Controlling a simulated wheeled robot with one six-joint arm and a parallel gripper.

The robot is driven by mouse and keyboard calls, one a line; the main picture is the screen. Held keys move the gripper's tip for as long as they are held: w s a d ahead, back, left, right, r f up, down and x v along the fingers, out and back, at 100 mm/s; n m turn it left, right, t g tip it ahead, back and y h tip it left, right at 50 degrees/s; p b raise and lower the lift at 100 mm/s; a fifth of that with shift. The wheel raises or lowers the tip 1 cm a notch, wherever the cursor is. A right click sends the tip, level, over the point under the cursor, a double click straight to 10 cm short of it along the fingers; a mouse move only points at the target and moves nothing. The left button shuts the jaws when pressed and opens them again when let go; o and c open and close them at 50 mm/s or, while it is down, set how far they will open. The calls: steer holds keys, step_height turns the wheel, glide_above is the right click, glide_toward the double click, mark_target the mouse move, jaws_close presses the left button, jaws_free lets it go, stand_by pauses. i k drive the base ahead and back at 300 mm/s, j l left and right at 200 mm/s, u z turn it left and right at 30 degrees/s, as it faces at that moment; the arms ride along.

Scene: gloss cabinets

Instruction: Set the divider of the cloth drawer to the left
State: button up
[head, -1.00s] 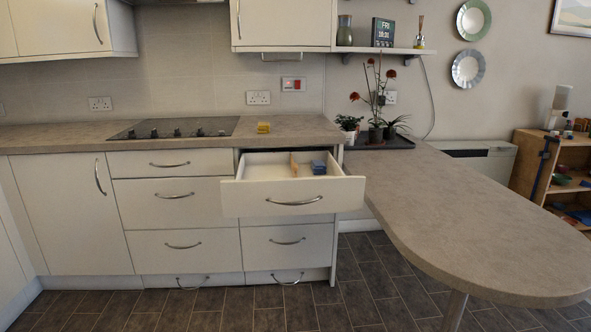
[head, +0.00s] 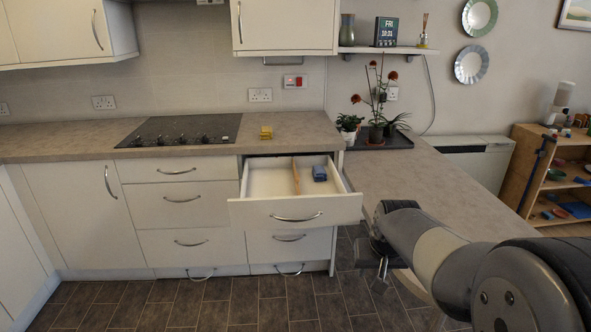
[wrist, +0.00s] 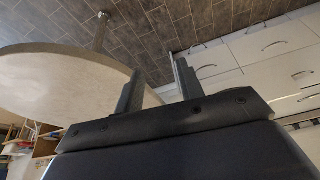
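The cloth drawer (head: 255,211) is the pulled-out top drawer under the counter. A thin wooden divider (head: 296,176) stands in it, running front to back near the middle. A folded blue cloth (head: 320,174) lies to the right of the divider, towards the back. My gripper (head: 381,278) is outside the drawer, to the right of its front and lower in the head view. In the wrist view my gripper (wrist: 160,70) has its two fingers apart with nothing between them. The wrist view does not show the divider or the cloth.
A rounded peninsula counter (head: 420,185) extends on the right, beside my arm. A yellow object (head: 266,132) sits on the counter behind the drawer, left of potted plants (head: 376,130). The hob (head: 180,131) is further left. Open floor (head: 150,305) lies in front of the cabinets.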

mark_target(297, 176)
steer(key=i+j+u, duration=0.1)
steer(key=i, duration=0.85)
steer(key=i+j+u, duration=0.15)
steer(key=i, duration=0.85)
steer(key=j, duration=0.1)
